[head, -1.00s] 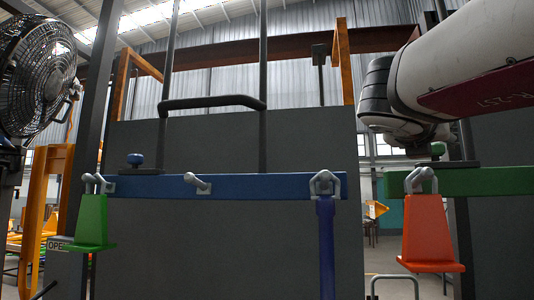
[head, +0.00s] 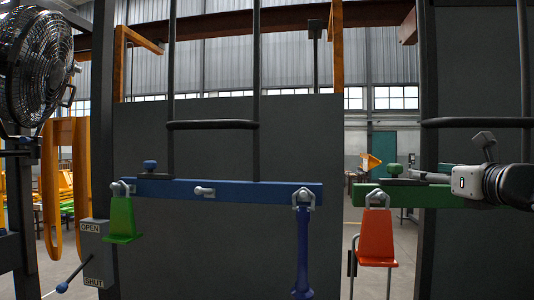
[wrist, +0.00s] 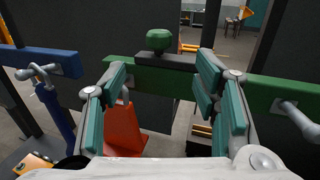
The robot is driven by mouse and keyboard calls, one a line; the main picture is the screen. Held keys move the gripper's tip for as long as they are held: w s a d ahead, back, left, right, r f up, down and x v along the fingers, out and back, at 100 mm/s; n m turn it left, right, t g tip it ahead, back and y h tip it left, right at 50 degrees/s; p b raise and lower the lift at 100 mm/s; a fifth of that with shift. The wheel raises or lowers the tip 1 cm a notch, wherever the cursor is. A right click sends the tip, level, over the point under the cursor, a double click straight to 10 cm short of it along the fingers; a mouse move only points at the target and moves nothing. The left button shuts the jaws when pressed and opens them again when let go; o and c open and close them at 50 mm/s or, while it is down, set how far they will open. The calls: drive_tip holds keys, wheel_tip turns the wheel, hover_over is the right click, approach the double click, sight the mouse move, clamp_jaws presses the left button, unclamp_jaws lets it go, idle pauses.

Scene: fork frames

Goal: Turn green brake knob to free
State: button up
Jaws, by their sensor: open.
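The green brake knob (wrist: 160,40) stands on a dark plate (wrist: 150,62) on top of the green rail (wrist: 262,93). In the head view the knob (head: 394,169) sits above the left part of the green rail. My gripper (wrist: 162,70) is open, its teal-padded fingers spread to either side of the knob's line. The knob appears beyond the fingertips, with nothing between the pads. In the head view my gripper reaches in from the right, just above the green rail; its fingertips are hard to make out there.
An orange-red hanging piece (head: 377,238) hangs from the green rail's left end. A blue rail (head: 240,190) to the left carries a blue knob (head: 150,166), a green hanging piece (head: 121,219) and a blue bar (head: 302,255). An OPEN/SHUT lever box (head: 97,255) stands lower left.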

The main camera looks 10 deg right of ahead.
sight(400, 170)
drive_tip(key=w, duration=1.3)
drive_tip(key=shift+w+a, duration=0.2)
drive_tip(key=c, duration=1.2)
